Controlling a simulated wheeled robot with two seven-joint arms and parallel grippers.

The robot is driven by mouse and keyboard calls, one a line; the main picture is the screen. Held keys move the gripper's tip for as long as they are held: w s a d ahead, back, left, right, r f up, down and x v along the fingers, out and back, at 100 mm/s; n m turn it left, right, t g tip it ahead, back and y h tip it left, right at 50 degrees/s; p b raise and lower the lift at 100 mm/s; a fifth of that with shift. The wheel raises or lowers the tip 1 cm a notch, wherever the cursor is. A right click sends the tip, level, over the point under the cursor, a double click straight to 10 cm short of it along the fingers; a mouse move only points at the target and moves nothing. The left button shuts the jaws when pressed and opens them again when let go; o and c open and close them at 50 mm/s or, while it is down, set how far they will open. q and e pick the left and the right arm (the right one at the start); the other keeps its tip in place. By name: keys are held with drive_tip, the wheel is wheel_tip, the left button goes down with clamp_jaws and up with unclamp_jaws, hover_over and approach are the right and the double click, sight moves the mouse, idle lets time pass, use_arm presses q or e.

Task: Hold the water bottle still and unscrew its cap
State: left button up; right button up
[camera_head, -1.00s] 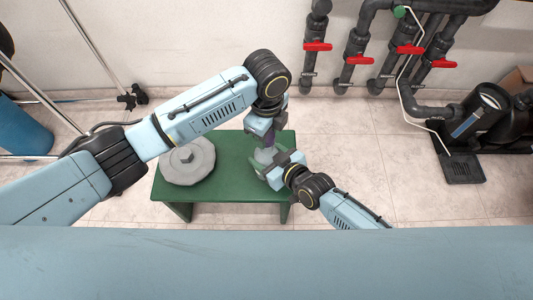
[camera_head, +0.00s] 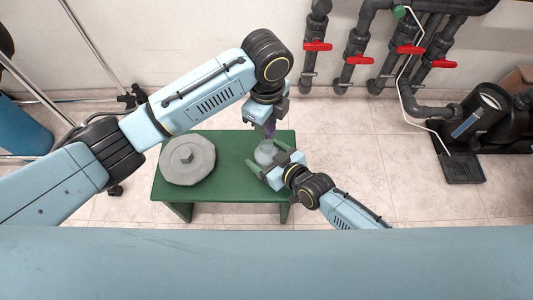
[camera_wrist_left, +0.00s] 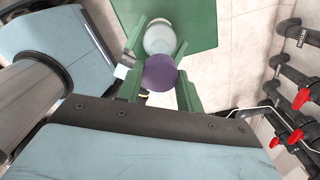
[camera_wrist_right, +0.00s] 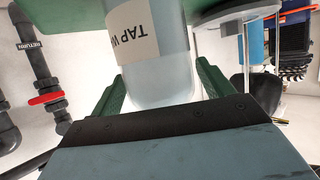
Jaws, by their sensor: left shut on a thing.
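The clear water bottle (camera_head: 265,152) stands on the green table near its right end, its top now uncovered. In the right wrist view, the bottle (camera_wrist_right: 165,75) carries a white label reading "TAP W". My right gripper (camera_head: 268,168) has its green fingers on both sides of the bottle and appears shut on it. My left gripper (camera_wrist_left: 160,80) is shut on the purple cap (camera_wrist_left: 160,72). The cap is above the bottle and apart from it. In the left wrist view, the bottle (camera_wrist_left: 160,37) shows just beyond the cap.
A grey round lid-like disc (camera_head: 188,160) lies on the left of the green table (camera_head: 226,178). Dark pipes with red valve handles (camera_head: 318,46) run along the back wall. A black pump (camera_head: 482,112) stands at the right. The tiled floor around the table is mostly clear.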

drive_tip(key=shift+o, duration=0.7)
drive_tip(key=v, duration=1.2)
drive_tip(key=shift+r, duration=0.1)
